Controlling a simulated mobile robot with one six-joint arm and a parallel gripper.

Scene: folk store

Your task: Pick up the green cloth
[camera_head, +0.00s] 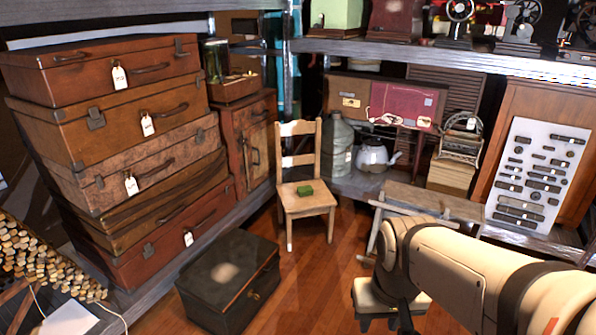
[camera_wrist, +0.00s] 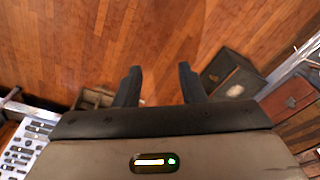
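The green cloth (camera_head: 305,191) is a small folded green block lying on the seat of a small wooden chair (camera_head: 308,204) in the middle of the head view. My gripper (camera_wrist: 160,82) shows in the wrist view with its two dark fingers apart and nothing between them, above the wooden floor. In the head view my arm reaches in from the right, and the gripper end points down, in front of the chair and to its right, apart from the cloth. The cloth does not show in the wrist view.
A dark box (camera_head: 230,284) stands on the floor left of the chair. A stack of suitcases (camera_head: 125,130) fills the left side. A low wooden bench (camera_head: 430,203) stands right of the chair, before a metal kettle (camera_head: 374,157). The floor (camera_head: 320,270) before the chair is clear.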

